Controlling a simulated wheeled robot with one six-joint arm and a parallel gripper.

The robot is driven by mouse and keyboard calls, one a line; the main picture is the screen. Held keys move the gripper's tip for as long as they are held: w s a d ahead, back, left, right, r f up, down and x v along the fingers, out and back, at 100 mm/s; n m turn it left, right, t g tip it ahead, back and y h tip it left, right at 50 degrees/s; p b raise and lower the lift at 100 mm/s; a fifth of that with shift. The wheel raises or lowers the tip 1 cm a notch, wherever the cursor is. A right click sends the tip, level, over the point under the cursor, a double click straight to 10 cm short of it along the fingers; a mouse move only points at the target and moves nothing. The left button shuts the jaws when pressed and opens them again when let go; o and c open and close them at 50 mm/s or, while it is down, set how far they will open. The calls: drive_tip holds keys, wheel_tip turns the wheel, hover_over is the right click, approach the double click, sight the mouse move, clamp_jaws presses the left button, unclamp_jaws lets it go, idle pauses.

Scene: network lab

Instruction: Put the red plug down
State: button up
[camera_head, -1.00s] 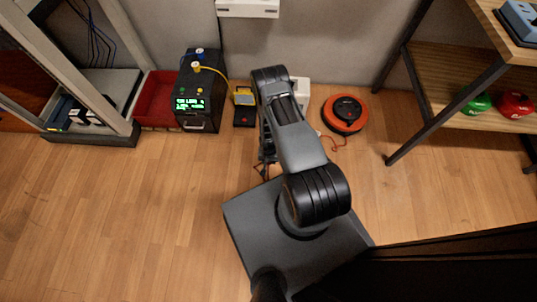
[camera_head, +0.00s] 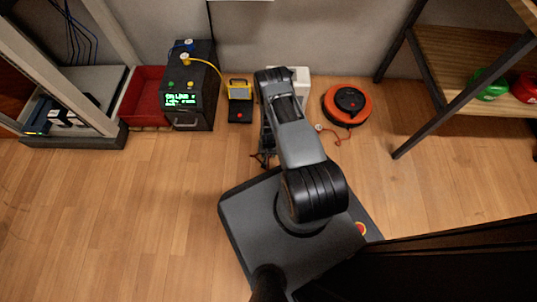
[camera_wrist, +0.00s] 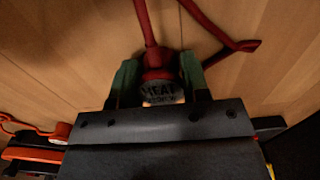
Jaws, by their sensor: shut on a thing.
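The red plug (camera_wrist: 158,72) is between the two dark green fingers of my gripper (camera_wrist: 158,85) in the wrist view. My gripper is shut on it. The plug's grey round end carries lettering that starts with "HEAT"; the rest is hard to read. A red cable runs from the plug up out of the wrist view, and another stretch of red cable bends at the upper right over wooden floor. In the head view my arm hides most of the gripper, and I cannot make out the plug there.
A black unit with a green display (camera_head: 188,90), a red bin (camera_head: 143,100), a yellow device (camera_head: 240,89) and an orange reel (camera_head: 347,104) stand along the wall. A wooden shelf (camera_head: 460,65) stands at the right. Wooden floor (camera_head: 110,220) is clear at the left.

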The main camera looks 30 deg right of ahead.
drive_tip(key=shift+f, duration=0.25)
drive_tip(key=o, duration=1.2)
drive_tip(key=w+a+r+n+t+p, duration=0.1)
drive_tip(key=w+a+r+p, duration=0.15)
drive_tip(key=r, duration=1.85)
drive_tip(key=w+a+r+n+p, duration=0.1)
drive_tip(key=w+r+n+p, duration=0.2)
drive_tip(key=r, duration=1.8)
drive_tip(key=shift+n+t, duration=0.8)
drive_tip(key=shift+n, duration=0.1)
drive_tip(key=s+a+r, duration=0.1)
drive_tip(key=s+r, duration=0.4)
drive_tip(key=r, duration=0.1)
drive_tip(key=s+a+r, duration=0.2)
drive_tip(key=s+r, duration=0.3)
drive_tip(key=r, duration=0.2)
drive_tip(key=s+a+r, duration=0.1)
drive_tip(key=s+r, duration=0.4)
drive_tip(key=r, duration=0.1)
drive_tip(key=shift+s+a+r+p, duration=0.2)
drive_tip(key=shift+a+r+p, duration=0.1)
drive_tip(key=shift+p, duration=0.1)
